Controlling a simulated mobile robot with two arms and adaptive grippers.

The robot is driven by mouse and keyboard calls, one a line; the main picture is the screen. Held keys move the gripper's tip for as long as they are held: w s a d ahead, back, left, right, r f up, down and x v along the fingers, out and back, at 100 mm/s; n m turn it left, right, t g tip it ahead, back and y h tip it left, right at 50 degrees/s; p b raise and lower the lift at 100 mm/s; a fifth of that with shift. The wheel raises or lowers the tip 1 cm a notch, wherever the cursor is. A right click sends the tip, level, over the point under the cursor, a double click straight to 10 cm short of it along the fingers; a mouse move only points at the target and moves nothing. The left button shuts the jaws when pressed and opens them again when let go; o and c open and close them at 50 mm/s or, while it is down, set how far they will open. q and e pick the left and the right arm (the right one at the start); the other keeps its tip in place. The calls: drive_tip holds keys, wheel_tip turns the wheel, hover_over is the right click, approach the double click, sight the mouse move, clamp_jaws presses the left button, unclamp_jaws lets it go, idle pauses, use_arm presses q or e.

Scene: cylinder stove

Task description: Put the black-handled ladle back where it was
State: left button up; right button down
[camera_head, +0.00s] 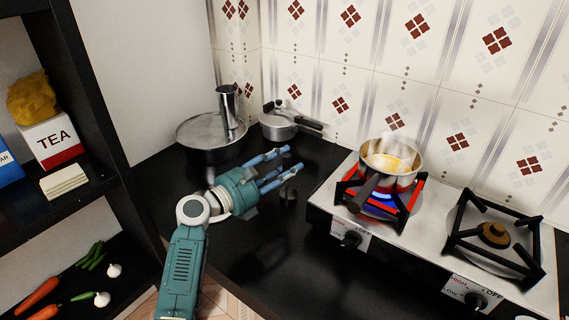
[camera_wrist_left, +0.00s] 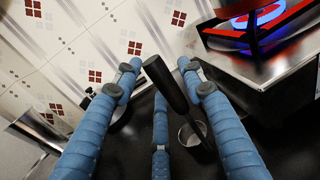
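The black-handled ladle (camera_wrist_left: 168,86) shows in the left wrist view, its black handle slanting between my blue fingers and its round metal bowl at the lower right. In the head view its small bowl (camera_head: 288,192) is near the black counter, just below my fingers; much of the handle is hidden or hard to make out. My left gripper (camera_head: 288,160) has its fingers spread, with the handle between them; it also shows in the left wrist view (camera_wrist_left: 160,66). Gaps show between handle and fingertips, so it looks open. My right gripper is out of view.
A saucepan (camera_head: 403,153) with yellow contents sits on the lit left burner; the right burner (camera_head: 492,234) is empty. A large lidded pot (camera_head: 204,152) and a pressure cooker (camera_head: 279,125) stand behind my gripper. Shelves (camera_head: 72,199) with food are at left. The front black counter (camera_head: 300,262) is clear.

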use_arm(q)
drive_tip(key=shift+r, duration=0.2)
drive_tip(key=v, duration=1.2)
